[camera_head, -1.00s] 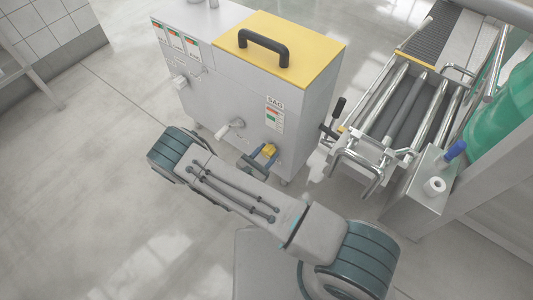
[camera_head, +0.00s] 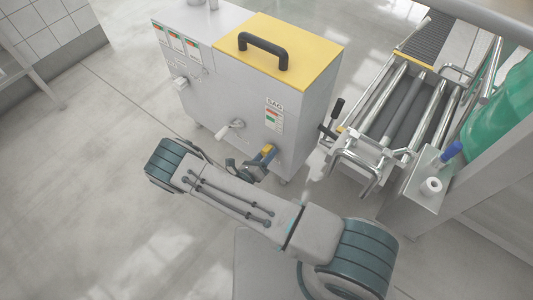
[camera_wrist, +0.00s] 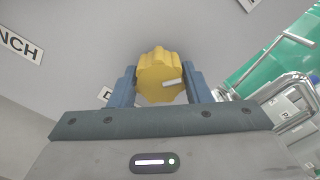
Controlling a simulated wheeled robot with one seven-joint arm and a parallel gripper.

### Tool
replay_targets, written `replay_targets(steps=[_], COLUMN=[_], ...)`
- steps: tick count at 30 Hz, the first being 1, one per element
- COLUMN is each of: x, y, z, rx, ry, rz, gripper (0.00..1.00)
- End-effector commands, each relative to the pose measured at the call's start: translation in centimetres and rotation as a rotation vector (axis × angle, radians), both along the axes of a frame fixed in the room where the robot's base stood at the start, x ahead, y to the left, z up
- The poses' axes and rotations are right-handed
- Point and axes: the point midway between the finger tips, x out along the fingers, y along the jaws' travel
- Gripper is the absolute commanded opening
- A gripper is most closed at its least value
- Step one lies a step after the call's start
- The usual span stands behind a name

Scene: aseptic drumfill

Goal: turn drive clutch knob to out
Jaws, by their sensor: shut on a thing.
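The yellow knob (camera_wrist: 158,76) sits on the grey front panel of the cabinet, with a lobed rim and a white pointer mark on its right side. My gripper (camera_wrist: 162,85) is shut on it, one blue finger on each side. In the head view the yellow knob (camera_head: 267,149) shows as a small patch low on the cabinet front, and my gripper (camera_head: 258,161) reaches it from below. A white label (camera_wrist: 105,93) beginning with D is mostly hidden behind the left finger. The knob's setting words cannot be read.
The grey cabinet (camera_head: 225,95) has a yellow lid (camera_head: 300,45) with a black handle (camera_head: 263,43). A white lever (camera_head: 229,128) sticks out left of the knob. A roller conveyor (camera_head: 400,105) with metal rails stands close on the right. The floor at left is clear.

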Motion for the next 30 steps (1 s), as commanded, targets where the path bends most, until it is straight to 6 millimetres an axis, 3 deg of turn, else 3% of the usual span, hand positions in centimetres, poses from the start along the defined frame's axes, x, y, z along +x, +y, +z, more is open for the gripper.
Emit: replay_targets(steps=[15, 30], x=[-0.21, -0.26], y=[-0.16, -0.22], z=[-0.07, -0.07], rx=[-0.35, -0.491], ry=[0.279, 0.39], rz=[-0.002, -0.003], gripper=[0.21, 0.21])
